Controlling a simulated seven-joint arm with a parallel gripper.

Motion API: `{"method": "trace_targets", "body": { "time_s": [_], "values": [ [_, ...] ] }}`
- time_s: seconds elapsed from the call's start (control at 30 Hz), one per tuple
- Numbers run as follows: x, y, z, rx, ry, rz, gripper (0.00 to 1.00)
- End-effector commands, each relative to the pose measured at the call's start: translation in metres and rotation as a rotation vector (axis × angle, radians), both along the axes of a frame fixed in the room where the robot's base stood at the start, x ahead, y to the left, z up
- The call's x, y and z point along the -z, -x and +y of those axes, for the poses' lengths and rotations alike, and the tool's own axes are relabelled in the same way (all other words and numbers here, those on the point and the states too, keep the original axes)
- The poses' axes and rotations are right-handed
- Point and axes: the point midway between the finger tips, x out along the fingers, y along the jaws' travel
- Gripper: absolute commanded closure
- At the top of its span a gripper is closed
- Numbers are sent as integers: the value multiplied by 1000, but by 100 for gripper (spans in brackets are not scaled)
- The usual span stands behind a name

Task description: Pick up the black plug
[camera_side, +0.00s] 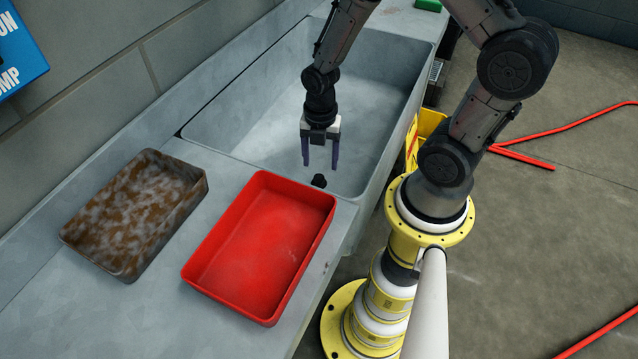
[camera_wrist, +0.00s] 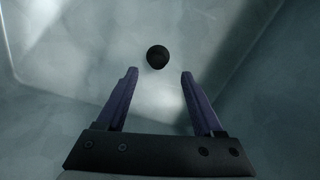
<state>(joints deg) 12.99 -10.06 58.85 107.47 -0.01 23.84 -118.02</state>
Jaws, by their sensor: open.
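The black plug (camera_side: 319,181) is a small dark piece at the near end of the grey sink basin (camera_side: 385,135), close to the basin's near wall. In the wrist view the plug (camera_wrist: 158,57) is a dark round shape, a little beyond the fingertips and roughly centred between them. My gripper (camera_side: 320,168) points down into the sink with two purple fingers spread apart. In the wrist view my gripper (camera_wrist: 159,74) is open with nothing between its fingers. I cannot tell the exact height of the fingertips above the plug.
A red tray (camera_side: 212,232) sits on the counter just left of the sink. A brown, white-mottled tray (camera_side: 190,200) sits farther left by the wall. The sink walls (camera_wrist: 35,95) surround the plug area. The sink floor looks otherwise clear.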

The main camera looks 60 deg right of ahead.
Motion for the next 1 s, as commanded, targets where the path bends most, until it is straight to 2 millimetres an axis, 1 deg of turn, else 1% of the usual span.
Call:
{"method": "trace_targets", "body": {
  "time_s": [0.03, 0.1, 0.27, 0.37, 0.5, 0.6, 0.7, 0.9, 0.93, 1.0],
  "values": [
    [7, 0, 0, 0, 0, 2, 31],
    [14, 0, 0, 0, -1, 1, 31],
    [22, 0, 0, 0, 0, 0, 31],
    [34, -1, 0, 0, 0, 2, 31],
    [55, -3, -1, 0, 0, 3, 31],
    [66, -3, -1, 0, -1, 1, 31],
    [71, -4, -1, 0, 0, -1, 31],
    [71, -4, -1, 0, 0, -2, 31],
    [71, -4, -1, 0, 0, -2, 33],
    [71, -4, -1, 0, 0, -2, 46]
  ]
}}
